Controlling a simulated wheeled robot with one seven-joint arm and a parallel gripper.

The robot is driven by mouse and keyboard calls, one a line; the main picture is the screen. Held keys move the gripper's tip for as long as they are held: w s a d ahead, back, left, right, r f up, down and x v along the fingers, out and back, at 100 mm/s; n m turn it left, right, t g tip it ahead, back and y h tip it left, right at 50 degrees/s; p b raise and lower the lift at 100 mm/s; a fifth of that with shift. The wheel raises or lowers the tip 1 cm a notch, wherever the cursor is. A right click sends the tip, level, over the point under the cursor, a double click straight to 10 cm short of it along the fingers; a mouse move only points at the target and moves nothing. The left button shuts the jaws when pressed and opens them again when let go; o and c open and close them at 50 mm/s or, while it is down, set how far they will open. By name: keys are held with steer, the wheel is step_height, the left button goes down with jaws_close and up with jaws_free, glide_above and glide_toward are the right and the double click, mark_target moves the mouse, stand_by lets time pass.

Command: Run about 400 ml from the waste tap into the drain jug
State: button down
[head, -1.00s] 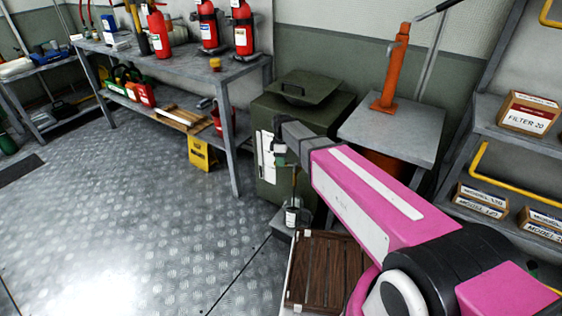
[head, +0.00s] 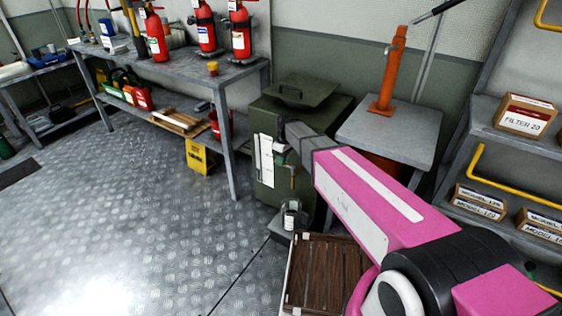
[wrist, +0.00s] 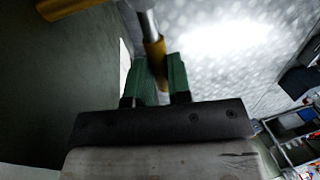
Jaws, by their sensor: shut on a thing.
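The dark green tank (head: 270,185) stands at the middle with a flat lid and a white strip on its front. My gripper (head: 280,148) is at the tank's front. In the wrist view my gripper (wrist: 160,80) has its green fingers shut on a yellow tap lever (wrist: 157,58), beside a shiny metal stem (wrist: 147,22). The tap's outlet is hidden. A small clear jug (head: 290,218) with a white label stands low on a grey block in front of the tank, below my gripper. Its fill level is too small to read.
A brown slatted crate (head: 325,275) stands right of the jug. A grey stand (head: 395,135) with an orange pump post is behind my arm. A workbench (head: 190,75) with red extinguishers is at the left. A yellow sign (head: 200,157) stands under it.

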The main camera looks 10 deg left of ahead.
steer(key=c, duration=1.1)
jaws_free()
steer(key=shift+o, duration=0.2)
steer(key=shift+r, duration=0.1)
step_height(320, 180, up, 10)
steer(key=w, duration=0.2)
steer(key=shift+d+r, duration=0.25)
steer(key=shift+d, duration=0.15)
